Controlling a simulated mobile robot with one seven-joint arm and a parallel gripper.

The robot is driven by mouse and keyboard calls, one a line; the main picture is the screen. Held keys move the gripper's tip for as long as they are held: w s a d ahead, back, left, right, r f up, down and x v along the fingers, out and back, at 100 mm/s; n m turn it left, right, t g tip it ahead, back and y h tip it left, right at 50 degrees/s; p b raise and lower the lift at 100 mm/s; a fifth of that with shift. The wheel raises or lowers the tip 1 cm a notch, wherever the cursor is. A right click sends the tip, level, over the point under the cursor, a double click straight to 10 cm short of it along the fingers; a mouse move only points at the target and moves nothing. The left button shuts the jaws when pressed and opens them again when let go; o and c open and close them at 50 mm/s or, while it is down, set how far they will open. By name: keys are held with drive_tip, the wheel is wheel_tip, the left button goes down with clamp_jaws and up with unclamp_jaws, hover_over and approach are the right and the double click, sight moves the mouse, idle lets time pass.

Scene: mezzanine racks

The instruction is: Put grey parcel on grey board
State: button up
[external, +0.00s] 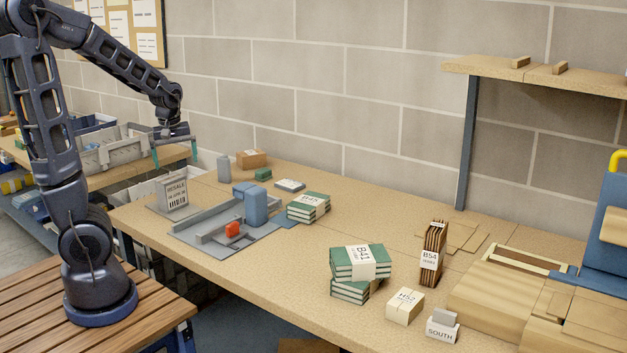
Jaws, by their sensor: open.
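My gripper (175,156) is open and empty, its two teal fingertips pointing down above the left end of the bench. A small upright grey block (224,166), which may be the grey parcel, stands near the wall, to the right of my gripper and apart from it. A flat grey board (160,211) lies near the bench's left end. A grey upright piece marked RESALE (174,193) stands on it, below my gripper; I cannot tell whether it is a sign or a parcel.
A grey fixture (205,240) with a blue-grey block and a red part is right of the board. A cardboard box (251,159) and a green block (263,174) stand behind. Green book stacks (359,262) stand farther right. A grey crate (110,150) is at left.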

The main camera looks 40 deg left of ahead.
drive_tip(key=s+d+r+m+t, duration=0.1)
drive_tip(key=s+d+r+m, duration=0.4)
drive_tip(key=s, duration=0.3)
drive_tip(key=s+d+r+m+t, duration=0.2)
drive_tip(key=s+d+r+m, duration=0.4)
drive_tip(key=s+d, duration=0.1)
drive_tip(key=shift+s+d+m+h, duration=0.3)
drive_tip(key=shift+s+d, duration=0.05)
drive_tip(key=shift+d, duration=0.05)
